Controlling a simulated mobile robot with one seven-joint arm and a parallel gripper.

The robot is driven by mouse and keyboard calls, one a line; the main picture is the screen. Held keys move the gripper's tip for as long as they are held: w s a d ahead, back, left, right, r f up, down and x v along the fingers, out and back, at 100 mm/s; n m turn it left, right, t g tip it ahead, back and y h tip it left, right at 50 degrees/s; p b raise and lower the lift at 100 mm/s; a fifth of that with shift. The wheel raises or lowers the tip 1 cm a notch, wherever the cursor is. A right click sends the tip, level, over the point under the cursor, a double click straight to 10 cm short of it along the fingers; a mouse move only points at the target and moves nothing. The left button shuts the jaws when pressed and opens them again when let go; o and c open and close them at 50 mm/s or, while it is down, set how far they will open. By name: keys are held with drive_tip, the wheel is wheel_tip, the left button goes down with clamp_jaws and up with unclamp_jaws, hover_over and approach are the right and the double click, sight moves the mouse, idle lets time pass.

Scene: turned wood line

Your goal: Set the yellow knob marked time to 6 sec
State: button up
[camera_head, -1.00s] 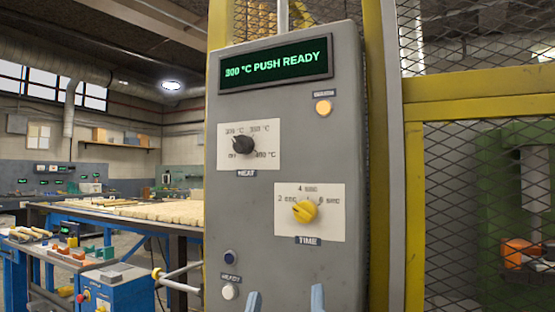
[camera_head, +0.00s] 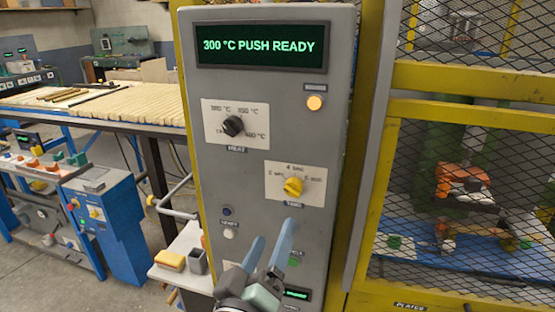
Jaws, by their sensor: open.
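The yellow time knob (camera_head: 293,187) sits on a white plate (camera_head: 313,196) on the grey control panel (camera_head: 215,170). The plate is marked 2, 4 and 6 sec, with 4 sec at the top and 6 sec at the right. Which mark the knob points at is too small to tell. My gripper (camera_head: 268,245) is open and empty, its two blue fingers below and left of the knob, apart from it in the picture. The display (camera_head: 262,46) reads "300 °C PUSH READY".
A black heat knob (camera_head: 232,126) is up and left of the time knob. A lit amber lamp (camera_head: 314,103) is above, and a white button (camera_head: 229,234) lies low left. A yellow-framed mesh fence (camera_head: 480,75) stands right; a small shelf (camera_head: 180,275) is left.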

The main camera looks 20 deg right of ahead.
sight(291, 194)
drive_tip(key=shift+r, duration=0.2)
drive_tip(key=p+x, duration=0.2)
drive_tip(key=x, duration=0.4)
drive_tip(key=p+x, duration=0.1)
drive_tip(key=x, duration=0.5)
drive_tip(key=shift+w+d+f+p, duration=0.2)
drive_tip(key=shift+w+d+p, duration=0.1)
drive_tip(key=shift+p, duration=0.1)
clamp_jaws()
